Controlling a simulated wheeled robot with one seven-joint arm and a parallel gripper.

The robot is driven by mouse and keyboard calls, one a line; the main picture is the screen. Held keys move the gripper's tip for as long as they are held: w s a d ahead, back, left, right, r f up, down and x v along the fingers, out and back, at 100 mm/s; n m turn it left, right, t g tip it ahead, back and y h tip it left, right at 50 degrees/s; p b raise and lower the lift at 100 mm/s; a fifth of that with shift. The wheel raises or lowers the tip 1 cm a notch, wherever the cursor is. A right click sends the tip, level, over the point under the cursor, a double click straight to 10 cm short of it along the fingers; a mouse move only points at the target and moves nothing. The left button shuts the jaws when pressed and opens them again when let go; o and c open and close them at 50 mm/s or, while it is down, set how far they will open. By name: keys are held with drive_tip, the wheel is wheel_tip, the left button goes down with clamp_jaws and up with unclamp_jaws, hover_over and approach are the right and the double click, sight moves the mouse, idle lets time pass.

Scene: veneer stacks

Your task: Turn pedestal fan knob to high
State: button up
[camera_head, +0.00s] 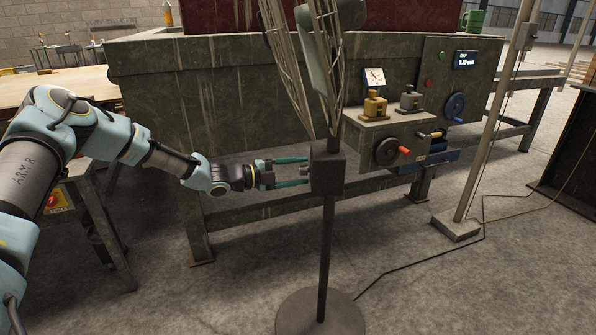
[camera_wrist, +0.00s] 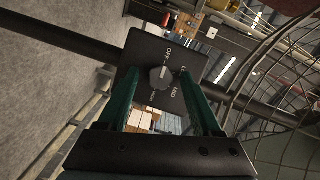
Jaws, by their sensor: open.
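The pedestal fan's dark control box (camera_head: 328,172) sits on its black pole (camera_head: 326,260), left of which my gripper (camera_head: 303,172) reaches in level. The grey round knob (camera_wrist: 160,77) is on the box's black face plate (camera_wrist: 150,48) in the wrist view. The plate carries white labels around the knob; OFF and MID are readable, and others are partly hidden or small. The knob's exact pointing direction is hard to tell. My green fingers (camera_wrist: 160,74) are spread on either side of the knob, with nothing clamped between them; contact with the knob is not visible.
The fan's wire cage (camera_head: 325,55) rises above the box and its round base (camera_head: 320,312) stands on the concrete floor. Another pole (camera_head: 490,130) and a floor cable are at right.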

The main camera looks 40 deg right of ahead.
drive_tip(key=shift+c, duration=0.2)
clamp_jaws()
idle(0.4)
